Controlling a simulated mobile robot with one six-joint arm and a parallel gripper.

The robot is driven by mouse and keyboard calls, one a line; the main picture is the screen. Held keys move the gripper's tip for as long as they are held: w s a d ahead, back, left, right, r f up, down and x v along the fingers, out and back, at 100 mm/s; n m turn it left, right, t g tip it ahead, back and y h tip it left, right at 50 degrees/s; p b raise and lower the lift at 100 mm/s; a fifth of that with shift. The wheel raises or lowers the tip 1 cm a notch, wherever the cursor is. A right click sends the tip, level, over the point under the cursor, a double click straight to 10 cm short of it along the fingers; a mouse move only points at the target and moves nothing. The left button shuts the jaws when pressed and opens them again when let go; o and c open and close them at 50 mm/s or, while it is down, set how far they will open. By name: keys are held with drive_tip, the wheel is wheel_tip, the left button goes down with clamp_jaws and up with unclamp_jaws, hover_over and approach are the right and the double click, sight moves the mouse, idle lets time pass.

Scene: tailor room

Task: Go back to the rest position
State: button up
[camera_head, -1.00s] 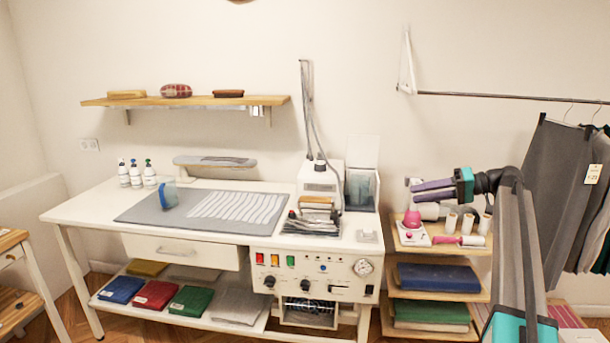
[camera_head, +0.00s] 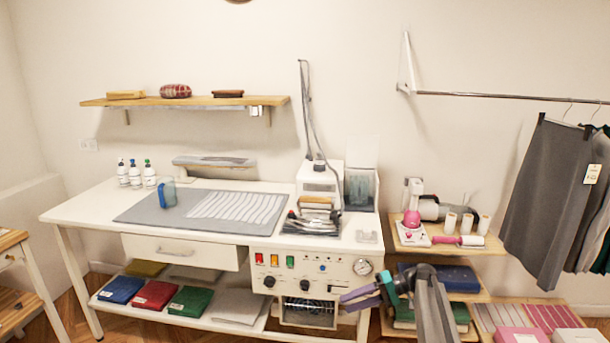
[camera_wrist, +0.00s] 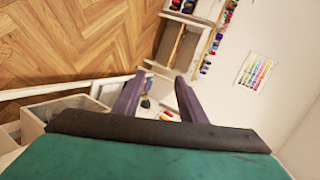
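My gripper (camera_head: 361,297) has two purple fingers on a teal body. In the head view it points left, low in front of the right end of the white ironing table (camera_head: 80,214). The wrist view shows the fingers (camera_wrist: 156,98) spread apart with nothing between them. My gripper is apart from the table and the shelf unit, as far as I can see. My arm comes up from the bottom edge, right of the table.
A shelf unit (camera_head: 476,249) with a pink-based device (camera_head: 412,232) and white spools stands behind my arm. Pink boxes (camera_head: 522,335) sit low at right. The wrist view shows wooden floor (camera_wrist: 70,40) and a thread rack (camera_wrist: 212,45).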

drive_tip(key=s+a+f+m+g+h, duration=0.1)
drive_tip(key=s+a+f+g+h, duration=0.3)
drive_tip(key=s+f, duration=1.05)
drive_tip(key=s+a+f+m+g+h, duration=0.1)
drive_tip(key=s+a+f, duration=0.5)
drive_tip(key=s+f, duration=0.85)
drive_tip(key=s+d+f+g+h, duration=0.1)
drive_tip(key=s+d+f+h, duration=0.15)
drive_tip(key=s, duration=0.55)
drive_tip(key=s+d+f+g+h, duration=0.15)
drive_tip(key=s+f, duration=0.25)
drive_tip(key=s, duration=0.5)
drive_tip(key=s+d+t+h, duration=0.2)
drive_tip(key=s+d+h, duration=0.1)
drive_tip(key=d, duration=0.4)
drive_tip(key=shift+s+d+f+h, duration=0.3)
drive_tip(key=shift+f+h, duration=0.15)
drive_tip(key=shift+h, duration=0.25)
